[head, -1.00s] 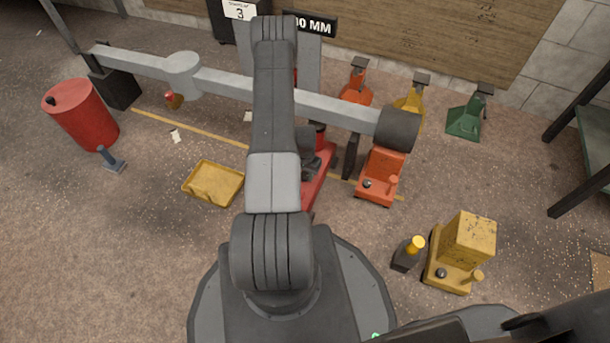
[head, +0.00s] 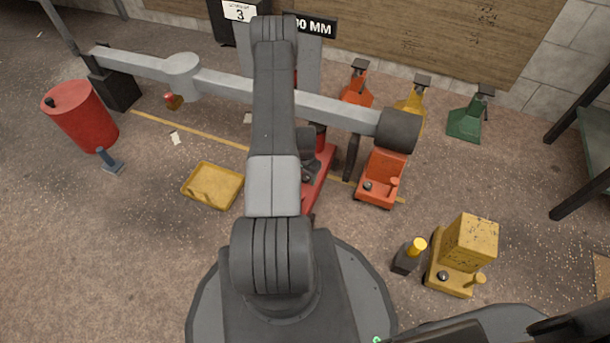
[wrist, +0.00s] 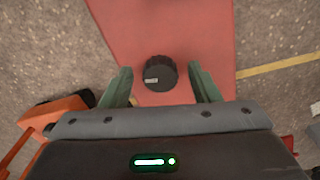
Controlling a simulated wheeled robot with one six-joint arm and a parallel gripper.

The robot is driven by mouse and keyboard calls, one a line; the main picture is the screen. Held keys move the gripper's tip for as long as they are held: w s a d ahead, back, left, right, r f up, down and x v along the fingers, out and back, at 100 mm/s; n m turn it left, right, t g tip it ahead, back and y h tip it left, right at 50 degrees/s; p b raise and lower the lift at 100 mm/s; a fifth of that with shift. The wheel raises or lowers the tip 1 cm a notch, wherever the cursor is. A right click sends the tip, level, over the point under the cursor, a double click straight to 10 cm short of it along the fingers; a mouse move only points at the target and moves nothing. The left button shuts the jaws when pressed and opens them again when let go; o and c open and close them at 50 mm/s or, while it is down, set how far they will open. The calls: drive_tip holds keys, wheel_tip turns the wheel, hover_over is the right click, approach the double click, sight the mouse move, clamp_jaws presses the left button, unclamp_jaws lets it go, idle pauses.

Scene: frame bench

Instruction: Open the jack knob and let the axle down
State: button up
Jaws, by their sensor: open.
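The grey axle (head: 228,84) runs across the head view, with a dark drum at its right end and a dark block under its left end. The red jack (head: 321,176) stands below the axle's middle, partly hidden by my arm. In the wrist view the jack's red body (wrist: 188,35) fills the upper middle. The black jack knob (wrist: 159,73), round with a pale mark, sits on it. My gripper (wrist: 160,80) is open, with one greenish finger on each side of the knob and a gap to both. The head view hides the knob and my gripper.
An orange jack (head: 380,178) stands under the axle's right end. A yellow machine (head: 463,252) and a dark bottle with a yellow cap (head: 408,257) stand at the lower right. A yellow tray (head: 212,186) and a red drum (head: 80,117) are at left. Stands line the back wall.

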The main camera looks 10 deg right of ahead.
wheel_tip(320, 180, up, 14)
drive_tip(key=p, duration=0.4)
drive_tip(key=shift+f, duration=0.15)
wheel_tip(320, 180, down, 14)
drive_tip(key=b, duration=0.4)
drive_tip(key=shift+n, duration=0.5)
